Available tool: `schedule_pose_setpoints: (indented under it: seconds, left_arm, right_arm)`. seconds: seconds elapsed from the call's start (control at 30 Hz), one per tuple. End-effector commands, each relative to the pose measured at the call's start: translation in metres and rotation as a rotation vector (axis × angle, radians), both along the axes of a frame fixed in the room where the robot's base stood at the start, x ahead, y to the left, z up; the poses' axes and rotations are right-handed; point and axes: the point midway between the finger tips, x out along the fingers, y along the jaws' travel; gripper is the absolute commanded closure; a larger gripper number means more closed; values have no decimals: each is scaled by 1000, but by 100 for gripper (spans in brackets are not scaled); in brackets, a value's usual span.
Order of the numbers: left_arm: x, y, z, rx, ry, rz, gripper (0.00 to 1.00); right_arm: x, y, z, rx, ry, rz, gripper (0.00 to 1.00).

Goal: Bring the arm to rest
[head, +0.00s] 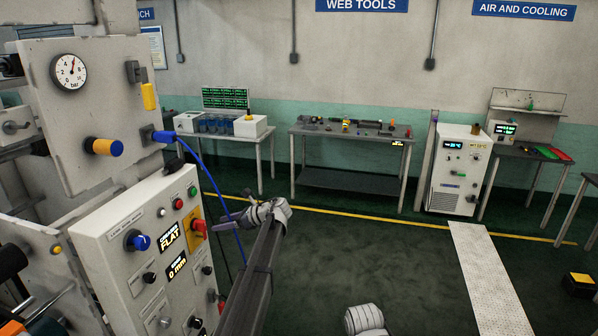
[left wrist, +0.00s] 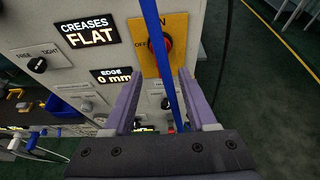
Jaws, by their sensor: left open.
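My left gripper (head: 226,207) is open and empty, held in front of the machine's white control panel (head: 120,220). In the left wrist view the two purple fingers of my left gripper (left wrist: 160,84) stand apart, pointing at the panel. A red rotary switch on a yellow plate (left wrist: 177,27) lies beyond the fingertips. It also shows in the head view as a red and yellow switch (head: 197,228). The displays read "CREASES FLAT" (left wrist: 87,30) and "EDGE 0 mm" (left wrist: 113,75).
A blue hose (head: 207,180) hangs from the machine close by my left gripper and crosses between the fingers in the wrist view. Benches (head: 345,133) and a white cooling cabinet (head: 456,170) stand along the far wall. The green floor (head: 370,240) to the right is mostly open.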

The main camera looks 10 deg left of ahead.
Motion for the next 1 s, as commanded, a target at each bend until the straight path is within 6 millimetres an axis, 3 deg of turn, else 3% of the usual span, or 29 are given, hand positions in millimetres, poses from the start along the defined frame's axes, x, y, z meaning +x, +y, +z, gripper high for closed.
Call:
schedule_pose_setpoints:
  seconds: [0.13, 0.27, 0.5, 0.7, 0.83, 1.0]
  left_arm:
    - [-31, -37, -31, -97, -114, 32, 43]
    - [-81, -98, -78, -278, -300, 125, 43]
    - [-189, -212, -157, -622, -580, 423, 43]
    - [-285, -293, -206, -831, -696, 748, 43]
    - [-335, -328, -223, -899, -719, 933, 43]
    - [-370, -352, -232, -930, -725, 1079, 43]
  right_arm:
    - [0, 0, -13, 0, 0, 1, 22]
    - [0, 0, -31, -1, 0, 3, 22]
    - [0, 0, -61, -1, 0, 7, 22]
    - [0, 0, -84, -2, 0, 10, 22]
    - [0, 0, -94, -2, 1, 11, 22]
    - [0, 0, -99, -3, 0, 12, 22]
